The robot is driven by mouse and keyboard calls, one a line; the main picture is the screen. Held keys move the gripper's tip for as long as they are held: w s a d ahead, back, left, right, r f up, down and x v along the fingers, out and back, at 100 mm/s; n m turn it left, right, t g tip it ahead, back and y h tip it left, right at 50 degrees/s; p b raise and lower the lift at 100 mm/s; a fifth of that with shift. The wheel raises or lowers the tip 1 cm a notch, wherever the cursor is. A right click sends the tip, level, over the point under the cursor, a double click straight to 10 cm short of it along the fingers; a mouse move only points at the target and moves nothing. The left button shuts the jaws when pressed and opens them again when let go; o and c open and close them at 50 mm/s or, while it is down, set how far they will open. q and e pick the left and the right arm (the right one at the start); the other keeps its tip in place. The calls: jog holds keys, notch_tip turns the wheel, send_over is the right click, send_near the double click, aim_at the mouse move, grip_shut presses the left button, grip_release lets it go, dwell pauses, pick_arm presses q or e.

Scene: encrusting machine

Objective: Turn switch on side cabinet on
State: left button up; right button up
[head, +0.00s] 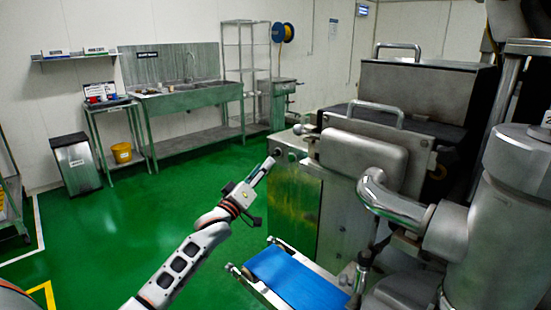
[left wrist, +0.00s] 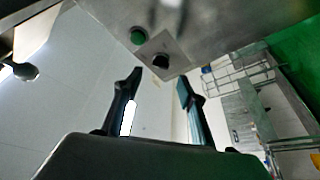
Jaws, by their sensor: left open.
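The side cabinet (head: 293,205) is a metal box on the machine's left side. A dark round switch (left wrist: 160,61) sits on a square plate at the cabinet's edge in the left wrist view, beside a green button (left wrist: 138,36). In the head view the small round controls (head: 284,154) are near the cabinet's top. My left gripper (head: 268,165) is at the cabinet's upper left, just short of the controls. In the left wrist view its two fingers (left wrist: 160,78) are apart, with the switch above the gap between the tips. I see no contact. My right gripper is not in view.
A blue conveyor belt (head: 295,283) juts out below the cabinet. A rounded metal pipe (head: 395,203) and a large cylinder (head: 510,220) stand on the right. A sink bench (head: 190,98) and a wire rack (head: 246,70) line the back wall. The green floor on the left is open.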

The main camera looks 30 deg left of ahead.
aim_at(274, 154)
pick_arm(q)
jog(key=shift+x, duration=3.05)
jog(key=c, duration=1.1)
